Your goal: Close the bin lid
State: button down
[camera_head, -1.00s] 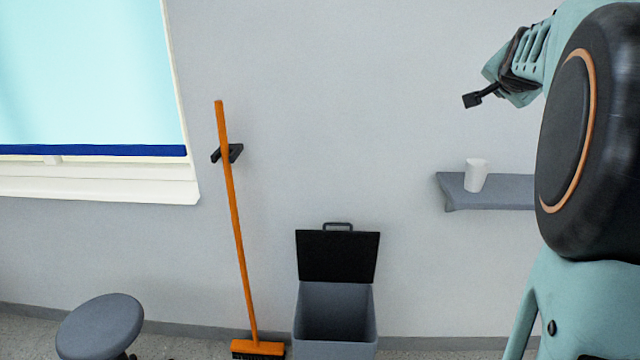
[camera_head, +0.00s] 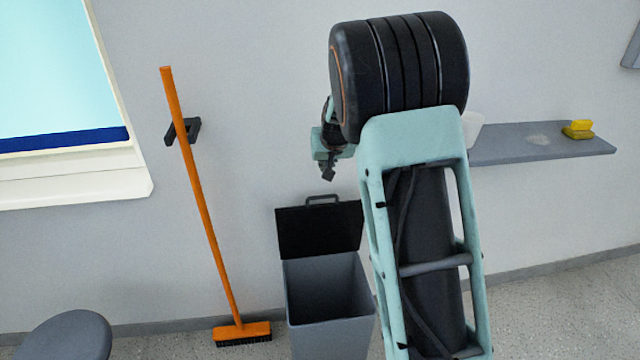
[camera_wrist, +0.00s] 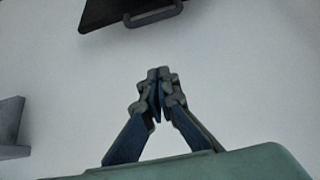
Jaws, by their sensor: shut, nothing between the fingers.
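The bin (camera_head: 330,308) is a grey box on the floor against the wall, with its inside showing. Its black lid (camera_head: 318,232) stands up open at the back, with a handle (camera_head: 322,199) on its top edge. In the wrist view the lid (camera_wrist: 108,10) and its handle (camera_wrist: 153,15) show at the top. My gripper (camera_head: 328,175) is in front of the wall, just above the lid's handle in the picture, and apart from it. The wrist view shows its fingertips (camera_wrist: 158,74) together with nothing between them. My arm covers the area right of the bin.
An orange broom (camera_head: 200,205) leans in a black wall holder (camera_head: 183,131) left of the bin. A grey stool (camera_head: 65,338) is at the lower left. A wall shelf (camera_head: 540,143) holds a yellow object (camera_head: 578,130) and a white cup (camera_head: 471,128), partly hidden. Floor at right is clear.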

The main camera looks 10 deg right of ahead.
jog(key=shift+w+a+f+b, duration=0.15)
jog(key=shift+w+f, duration=0.2)
jog(key=shift+f, duration=1.3)
jog(key=shift+w+f+b, duration=0.15)
jog(key=shift+w+f, duration=0.2)
jog(key=shift+f, duration=1.3)
jog(key=shift+w+a+f+b, duration=0.15)
jog(key=shift+w+f, duration=0.2)
jog(key=shift+f, duration=1.3)
jog(key=shift+s+f, duration=0.1)
